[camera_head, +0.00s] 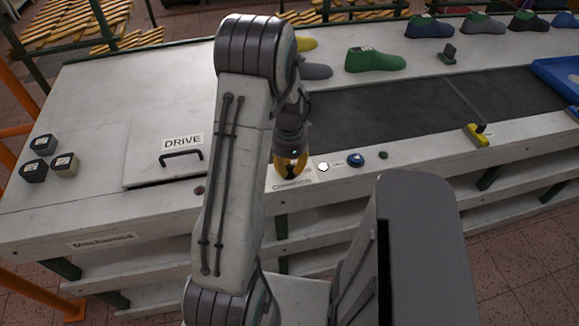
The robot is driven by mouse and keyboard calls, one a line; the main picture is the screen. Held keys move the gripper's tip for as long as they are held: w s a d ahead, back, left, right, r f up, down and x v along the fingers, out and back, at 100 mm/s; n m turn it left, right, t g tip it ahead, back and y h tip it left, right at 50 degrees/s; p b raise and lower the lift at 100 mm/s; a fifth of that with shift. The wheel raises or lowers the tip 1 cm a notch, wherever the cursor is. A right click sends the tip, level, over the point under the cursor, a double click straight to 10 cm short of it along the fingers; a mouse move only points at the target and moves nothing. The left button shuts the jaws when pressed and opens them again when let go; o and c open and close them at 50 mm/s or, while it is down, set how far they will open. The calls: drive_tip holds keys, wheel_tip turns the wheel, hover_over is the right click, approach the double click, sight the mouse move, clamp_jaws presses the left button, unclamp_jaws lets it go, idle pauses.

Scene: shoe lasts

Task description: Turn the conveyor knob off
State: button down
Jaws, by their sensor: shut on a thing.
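My gripper (291,172) is at the front edge of the conveyor table, pointing down, with its yellow fingers at the panel strip. The fingers are closed around a small dark thing, the conveyor knob (291,171), which is mostly hidden by them. I cannot tell which way the knob is turned. A small label plate (293,185) lies just in front of the fingers. The dark conveyor belt (400,112) runs behind the panel to the right.
Right of my gripper are a white button (323,167), a blue button (355,160) and a small dark button (383,155). A DRIVE hatch (150,160) with a black handle is left. Shoe lasts, including a green one (375,60), stand behind the belt. A yellow-handled part (477,135) is right.

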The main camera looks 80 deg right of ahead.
drive_tip(key=shift+n, duration=0.3)
drive_tip(key=n+b, duration=0.2)
drive_tip(key=shift+f+n, duration=0.15)
drive_tip(key=shift+n, duration=0.15)
drive_tip(key=n+b, duration=0.2)
drive_tip(key=n, duration=0.3)
drive_tip(key=shift+s+d+n, duration=0.1)
drive_tip(key=shift+s+n, duration=0.05)
drive_tip(key=shift+n, duration=0.15)
drive_tip(key=n+b, duration=0.1)
drive_tip(key=n, duration=0.3)
drive_tip(key=shift+d+b, duration=0.1)
drive_tip(key=shift+b, duration=0.3)
drive_tip(key=shift+n+b, duration=0.45)
drive_tip(key=shift+n, duration=2.05)
drive_tip(key=c, duration=1.1)
unclamp_jaws()
drive_tip(key=shift+d, duration=0.1)
drive_tip(key=shift+o, duration=0.2)
drive_tip(key=shift+r, duration=0.2)
